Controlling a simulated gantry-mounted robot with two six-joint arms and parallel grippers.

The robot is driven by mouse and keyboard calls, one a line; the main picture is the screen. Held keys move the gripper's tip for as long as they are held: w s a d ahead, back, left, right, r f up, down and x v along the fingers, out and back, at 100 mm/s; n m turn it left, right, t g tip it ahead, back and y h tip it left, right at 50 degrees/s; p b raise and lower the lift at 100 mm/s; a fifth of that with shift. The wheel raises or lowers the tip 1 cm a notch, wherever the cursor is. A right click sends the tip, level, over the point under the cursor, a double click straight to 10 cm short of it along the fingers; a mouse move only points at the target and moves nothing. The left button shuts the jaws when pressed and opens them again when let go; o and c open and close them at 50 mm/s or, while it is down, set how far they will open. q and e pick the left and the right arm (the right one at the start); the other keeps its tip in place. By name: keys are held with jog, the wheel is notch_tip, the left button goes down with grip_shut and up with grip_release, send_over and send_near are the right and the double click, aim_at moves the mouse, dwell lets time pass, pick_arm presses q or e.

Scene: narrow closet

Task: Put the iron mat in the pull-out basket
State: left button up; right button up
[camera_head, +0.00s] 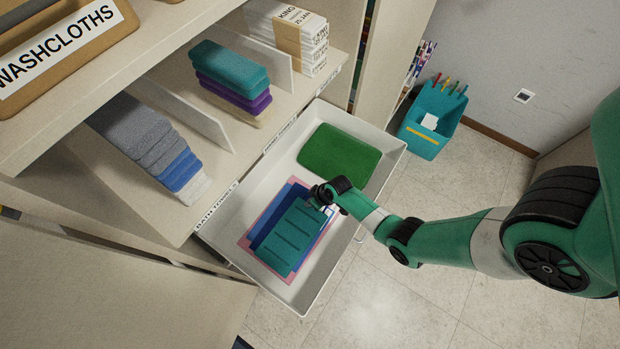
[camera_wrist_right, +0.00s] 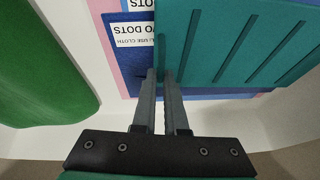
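The white pull-out basket (camera_head: 334,255) is drawn out below the shelves. A teal mat with grooves across it (camera_head: 290,233), which I take for the iron mat, lies in the basket over blue and pink sheets (camera_head: 262,213). My right gripper (camera_head: 328,203) is at the mat's upper right corner. In the right wrist view its fingers (camera_wrist_right: 159,76) are close together, with the edge of the teal mat (camera_wrist_right: 235,45) between their tips. White labels (camera_wrist_right: 135,34) lie on the blue sheet beside it. My left gripper is not in view.
A folded green cloth (camera_head: 339,157) lies in the far part of the basket. Folded towels (camera_head: 230,78) and grey and blue cloths (camera_head: 155,145) sit on the shelf above. A teal caddy (camera_head: 432,118) stands on the floor beyond. Floor to the right is clear.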

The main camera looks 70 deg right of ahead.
jog(key=o, duration=0.4)
jog(key=shift+o, duration=0.2)
jog(key=p+v, duration=1.2)
jog(key=shift+r, duration=0.45)
